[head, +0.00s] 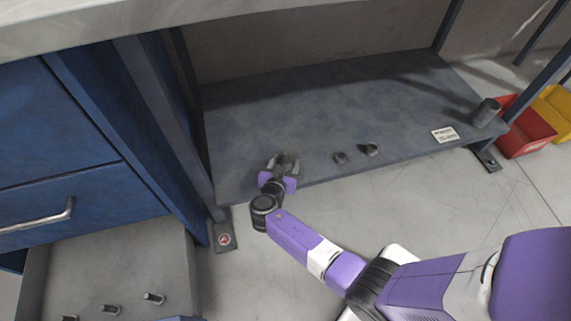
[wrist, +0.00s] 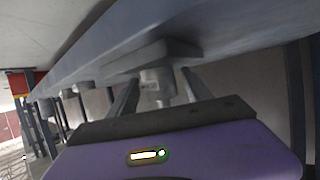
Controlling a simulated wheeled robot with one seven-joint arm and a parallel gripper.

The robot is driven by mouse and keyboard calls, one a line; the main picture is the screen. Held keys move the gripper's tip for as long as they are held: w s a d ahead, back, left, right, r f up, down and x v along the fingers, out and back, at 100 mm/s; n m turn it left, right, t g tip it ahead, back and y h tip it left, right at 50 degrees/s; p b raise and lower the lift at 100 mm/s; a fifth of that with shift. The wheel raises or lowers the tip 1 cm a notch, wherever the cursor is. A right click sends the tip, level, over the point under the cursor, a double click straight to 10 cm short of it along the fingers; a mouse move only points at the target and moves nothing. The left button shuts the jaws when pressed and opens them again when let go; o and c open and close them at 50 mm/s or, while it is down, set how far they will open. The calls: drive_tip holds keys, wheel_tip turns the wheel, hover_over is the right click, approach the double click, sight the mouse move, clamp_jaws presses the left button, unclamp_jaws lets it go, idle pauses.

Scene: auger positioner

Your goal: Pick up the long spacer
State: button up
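My gripper (head: 284,163) is at the front left edge of the dark lower shelf (head: 310,110). In the wrist view its fingers (wrist: 160,98) are apart, on either side of a grey part (wrist: 157,88) with a round body and a wider flange. Narrow gaps seem to show beside the part; I cannot tell whether either finger touches it. In the head view the fingers largely hide this part. Two small dark parts (head: 340,157) (head: 369,149) lie to the right near the shelf's front edge. I cannot tell for sure which part is the long spacer.
A dark cylinder (head: 487,112) stands at the shelf's right end, near a white label (head: 445,134). Red (head: 526,132) and yellow (head: 556,108) bins are beyond. An open drawer (head: 130,262) with several bolts is at lower left. The shelf's middle is clear.

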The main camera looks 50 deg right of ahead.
clamp_jaws()
drive_tip(key=shift+r, duration=0.15)
